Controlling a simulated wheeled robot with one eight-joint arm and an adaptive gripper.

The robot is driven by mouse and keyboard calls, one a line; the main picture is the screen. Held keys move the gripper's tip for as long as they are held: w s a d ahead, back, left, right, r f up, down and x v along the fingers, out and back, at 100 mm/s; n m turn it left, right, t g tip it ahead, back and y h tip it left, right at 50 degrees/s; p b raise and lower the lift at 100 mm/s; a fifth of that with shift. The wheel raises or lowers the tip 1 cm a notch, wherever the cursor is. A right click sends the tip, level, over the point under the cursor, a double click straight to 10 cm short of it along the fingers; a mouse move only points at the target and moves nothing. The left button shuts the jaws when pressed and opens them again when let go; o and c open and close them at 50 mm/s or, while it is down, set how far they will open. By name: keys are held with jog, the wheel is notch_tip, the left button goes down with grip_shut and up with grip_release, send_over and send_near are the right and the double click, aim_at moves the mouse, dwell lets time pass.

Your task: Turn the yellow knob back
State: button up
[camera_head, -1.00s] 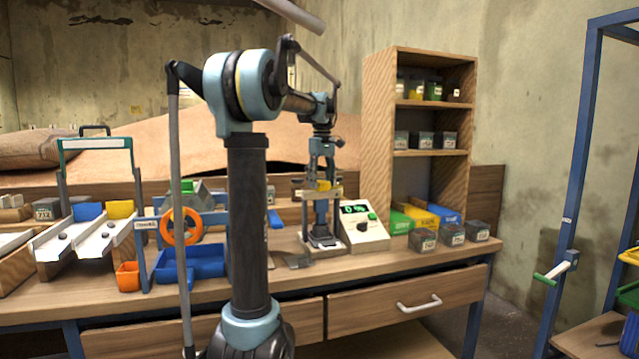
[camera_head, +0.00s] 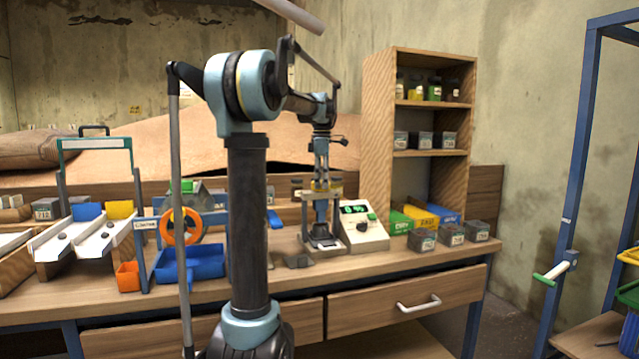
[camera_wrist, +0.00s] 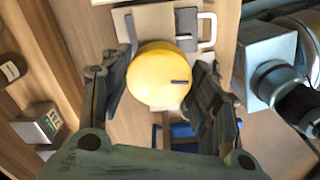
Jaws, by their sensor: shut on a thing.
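The yellow knob (camera_wrist: 158,76) is a round disc with a dark slot mark toward its right side in the wrist view. My gripper (camera_wrist: 160,88) has one finger on each side of it and is shut on its rim. In the head view my gripper (camera_head: 321,176) points down over the small press-like stand (camera_head: 323,242) on the bench.
A device with a green display (camera_head: 362,228) stands right beside the stand. A wooden shelf (camera_head: 378,150) with small boxes rises behind to the right. A blue tray (camera_head: 190,266) and an orange wheel (camera_head: 181,226) stand to the left.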

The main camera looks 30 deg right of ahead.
jog(key=shift+w+d+n, duration=0.1)
jog(key=shift+d+n, duration=0.05)
jog(key=shift+n, duration=0.85)
jog(key=o, duration=1.1)
jog(key=shift+c, duration=0.2)
notch_tip(320, 180, up, 12)
